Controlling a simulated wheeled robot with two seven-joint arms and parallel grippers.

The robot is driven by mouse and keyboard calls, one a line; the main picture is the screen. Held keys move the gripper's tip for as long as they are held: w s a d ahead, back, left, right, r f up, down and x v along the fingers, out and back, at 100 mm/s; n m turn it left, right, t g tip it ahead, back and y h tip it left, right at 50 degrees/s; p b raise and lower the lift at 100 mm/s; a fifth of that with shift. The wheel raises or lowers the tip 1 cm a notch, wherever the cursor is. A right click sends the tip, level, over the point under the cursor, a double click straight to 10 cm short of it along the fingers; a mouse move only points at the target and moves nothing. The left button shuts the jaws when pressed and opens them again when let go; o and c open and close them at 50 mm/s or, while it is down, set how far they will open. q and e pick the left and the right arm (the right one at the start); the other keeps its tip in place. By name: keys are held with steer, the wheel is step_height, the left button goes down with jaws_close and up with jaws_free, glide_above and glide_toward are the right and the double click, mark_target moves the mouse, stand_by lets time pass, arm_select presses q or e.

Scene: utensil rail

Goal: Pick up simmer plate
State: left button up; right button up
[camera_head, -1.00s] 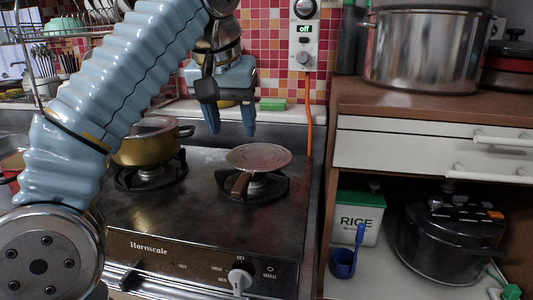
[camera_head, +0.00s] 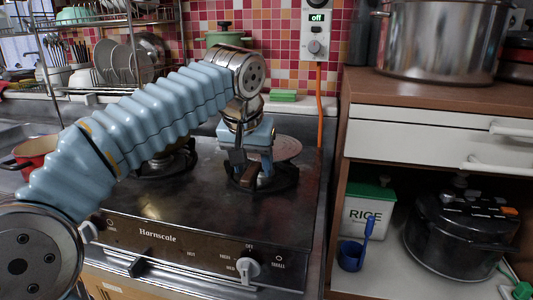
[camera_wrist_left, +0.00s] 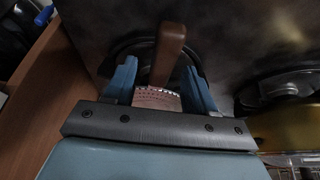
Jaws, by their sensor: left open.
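The simmer plate (camera_head: 286,148) is a flat round disc with a brown handle, resting on the right burner of the stove. My left gripper (camera_head: 252,164) is lowered over it and hides part of the disc. In the left wrist view the brown handle (camera_wrist_left: 168,50) passes between the two blue fingers of my open left gripper (camera_wrist_left: 161,82). A perforated part of the plate (camera_wrist_left: 157,98) shows close to the palm. I cannot tell whether either finger touches the plate. My right gripper is not in view.
The dark stove top (camera_head: 190,212) is clear in front of the burners. A brass-coloured pot (camera_wrist_left: 285,128) stands on the other burner, mostly behind my arm in the head view. A wooden cabinet (camera_head: 336,200) borders the stove on the right. An orange cable (camera_head: 319,105) hangs behind.

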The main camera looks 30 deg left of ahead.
arm_select(q)
steer(key=shift+f, duration=0.25)
stand_by(0.5)
steer(key=shift+c, duration=0.4)
jaws_close()
